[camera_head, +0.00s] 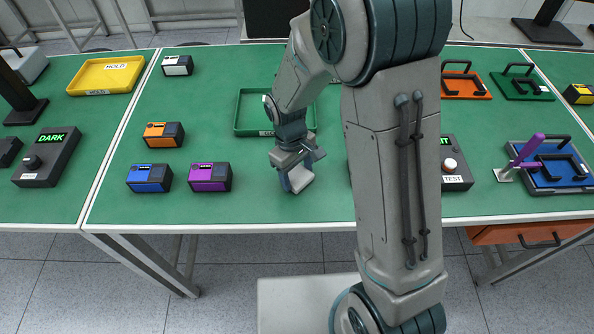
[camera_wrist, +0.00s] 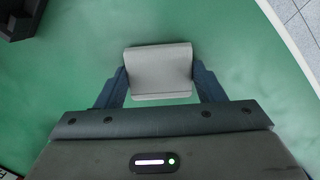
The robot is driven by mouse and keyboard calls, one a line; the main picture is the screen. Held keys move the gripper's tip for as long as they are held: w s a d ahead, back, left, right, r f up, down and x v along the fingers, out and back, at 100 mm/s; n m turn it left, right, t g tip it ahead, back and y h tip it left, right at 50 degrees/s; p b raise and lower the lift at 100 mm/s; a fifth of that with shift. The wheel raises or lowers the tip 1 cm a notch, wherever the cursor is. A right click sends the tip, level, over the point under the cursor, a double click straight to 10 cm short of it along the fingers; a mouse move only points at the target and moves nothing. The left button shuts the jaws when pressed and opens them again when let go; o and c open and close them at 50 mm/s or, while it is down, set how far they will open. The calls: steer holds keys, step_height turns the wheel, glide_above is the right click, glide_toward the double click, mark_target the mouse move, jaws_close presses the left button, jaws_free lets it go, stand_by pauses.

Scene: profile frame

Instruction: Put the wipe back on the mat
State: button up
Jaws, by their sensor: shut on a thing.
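The wipe (camera_head: 300,178) is a light grey folded piece between the fingers of my gripper (camera_head: 294,172), above the green table near its front edge. In the wrist view the wipe (camera_wrist: 158,62) spans the gap between the two dark fingers of my gripper (camera_wrist: 160,80), which are shut on it. Green surface shows around it; I cannot tell whether it touches the table. I cannot make out a separate mat; my arm hides part of the table.
A green tray (camera_head: 238,112) lies behind my gripper. Purple (camera_head: 210,177), blue (camera_head: 149,178) and orange (camera_head: 163,134) boxes stand to its left. A TEST box (camera_head: 456,180) and blue tray (camera_head: 552,188) are right of my arm. Table between the purple box and gripper is clear.

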steer(key=o, duration=1)
steer(key=shift+f, duration=0.1)
step_height(320, 180, up, 12)
steer(key=w+a, duration=0.1)
steer(key=s+d+r+m+t, duration=0.2)
steer(key=s+d+r+m, duration=0.1)
steer(key=s+d, duration=0.3)
steer(key=s+d+r+m+t+y, duration=0.1)
steer(key=s+d+r+m+t, duration=0.1)
steer(key=s+d+r+m, duration=0.2)
steer(key=shift+s+d+m+t, duration=0.3)
steer(key=shift+s+d+m, duration=0.5)
steer(key=shift+s+d, duration=0.95)
steer(key=shift+s+a+r, duration=0.1)
steer(key=shift+s+a, duration=0.1)
